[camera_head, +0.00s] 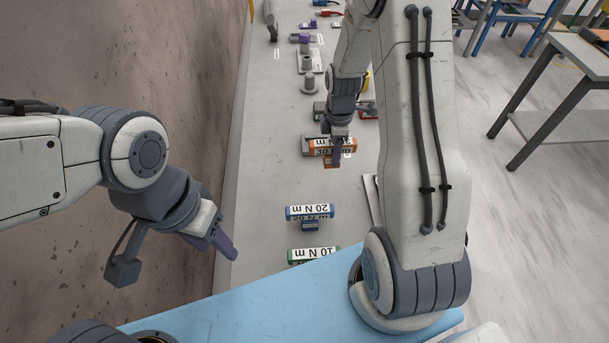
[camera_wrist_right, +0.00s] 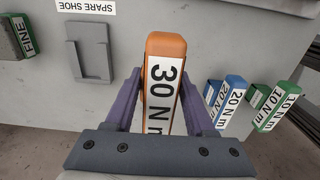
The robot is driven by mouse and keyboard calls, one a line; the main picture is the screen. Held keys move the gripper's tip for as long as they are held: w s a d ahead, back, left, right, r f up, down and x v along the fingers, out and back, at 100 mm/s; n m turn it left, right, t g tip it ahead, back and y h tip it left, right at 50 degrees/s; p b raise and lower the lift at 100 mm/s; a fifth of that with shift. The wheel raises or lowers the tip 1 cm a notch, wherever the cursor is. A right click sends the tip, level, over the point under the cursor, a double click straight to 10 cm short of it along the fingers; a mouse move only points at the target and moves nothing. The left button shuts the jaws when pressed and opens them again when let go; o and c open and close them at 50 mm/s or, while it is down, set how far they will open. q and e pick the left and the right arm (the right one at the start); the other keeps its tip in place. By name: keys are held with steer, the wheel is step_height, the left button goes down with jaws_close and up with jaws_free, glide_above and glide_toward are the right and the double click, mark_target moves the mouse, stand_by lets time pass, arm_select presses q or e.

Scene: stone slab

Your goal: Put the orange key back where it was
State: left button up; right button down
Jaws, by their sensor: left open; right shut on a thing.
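The orange key (camera_head: 318,147) is a block with a white "30 N m" label, over the grey slab (camera_head: 270,150). My right gripper (camera_head: 337,152) is shut on it. In the right wrist view the orange key (camera_wrist_right: 165,46) stands between the two purple fingers, label facing the camera. I cannot tell from these views whether it touches the slab. My left gripper (camera_head: 222,241) is open and empty at the left edge of the slab, nearer than the key.
A blue "20 N m" key (camera_head: 310,212) and a green "10 N m" key (camera_head: 313,253) lie nearer on the slab. A "SPARE SHOE" label (camera_wrist_right: 86,6) sits above a grey plate (camera_wrist_right: 89,52). Several small parts stand farther back. A wall (camera_head: 150,70) borders the left.

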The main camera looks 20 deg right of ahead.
steer(key=a+f, duration=0.1)
steer(key=a, duration=0.1)
steer(key=a+f+p, duration=0.1)
steer(key=a+f, duration=0.1)
steer(key=a, duration=0.1)
steer(key=a+f+p, duration=0.1)
steer(key=a, duration=0.1)
steer(key=shift+a+f, duration=0.2)
steer(key=shift+f, duration=0.05)
steer(key=shift+s+a+f+p, duration=0.15)
steer(key=shift+f+p, duration=0.3)
steer(key=shift+f, duration=0.15)
step_height(320, 180, down, 2)
steer(key=shift+f+p, duration=0.1)
steer(key=shift+p, duration=0.4)
steer(key=shift+f, duration=0.45)
steer(key=shift+f, duration=0.25)
steer(key=shift+c, duration=1.2)
jaws_free()
steer(key=shift+r, duration=0.1)
